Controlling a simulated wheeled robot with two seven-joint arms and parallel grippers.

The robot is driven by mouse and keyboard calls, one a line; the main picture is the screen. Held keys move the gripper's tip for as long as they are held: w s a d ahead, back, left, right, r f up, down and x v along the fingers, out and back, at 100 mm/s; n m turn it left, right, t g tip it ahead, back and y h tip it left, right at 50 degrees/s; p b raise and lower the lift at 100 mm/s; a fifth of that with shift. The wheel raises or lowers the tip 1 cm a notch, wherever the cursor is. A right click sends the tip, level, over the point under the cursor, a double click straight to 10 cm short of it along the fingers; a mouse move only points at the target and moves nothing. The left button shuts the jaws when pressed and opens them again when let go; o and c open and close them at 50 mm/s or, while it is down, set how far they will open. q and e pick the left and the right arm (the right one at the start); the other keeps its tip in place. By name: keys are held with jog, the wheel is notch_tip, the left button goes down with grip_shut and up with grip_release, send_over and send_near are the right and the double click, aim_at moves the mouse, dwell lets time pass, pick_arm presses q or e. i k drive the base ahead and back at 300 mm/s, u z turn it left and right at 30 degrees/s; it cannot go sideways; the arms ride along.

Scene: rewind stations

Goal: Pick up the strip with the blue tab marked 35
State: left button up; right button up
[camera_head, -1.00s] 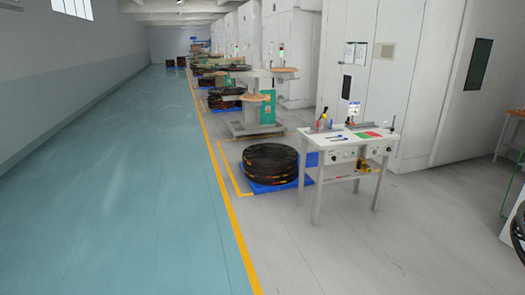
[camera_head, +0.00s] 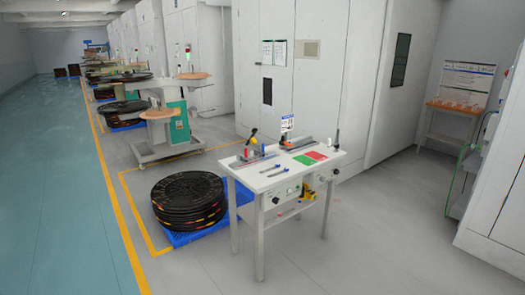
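A white worktable (camera_head: 258,183) stands right of centre, some distance ahead of me. Small thin strips (camera_head: 272,171) lie on its top, on the left front part. Blue shows on them, but they are too small for me to read any number or tell which is marked 35. Neither of my grippers is in view.
Stacked black reels (camera_head: 187,200) sit on a blue pallet (camera_head: 192,238) left of the table. A green-and-white rewind machine (camera_head: 177,127) stands behind them. White cabinets line the back. Grey floor in front of the table is clear.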

aim_at(277, 165)
jog(key=z, duration=0.2)
jog(key=i, duration=2.15)
jog(key=z, duration=0.2)
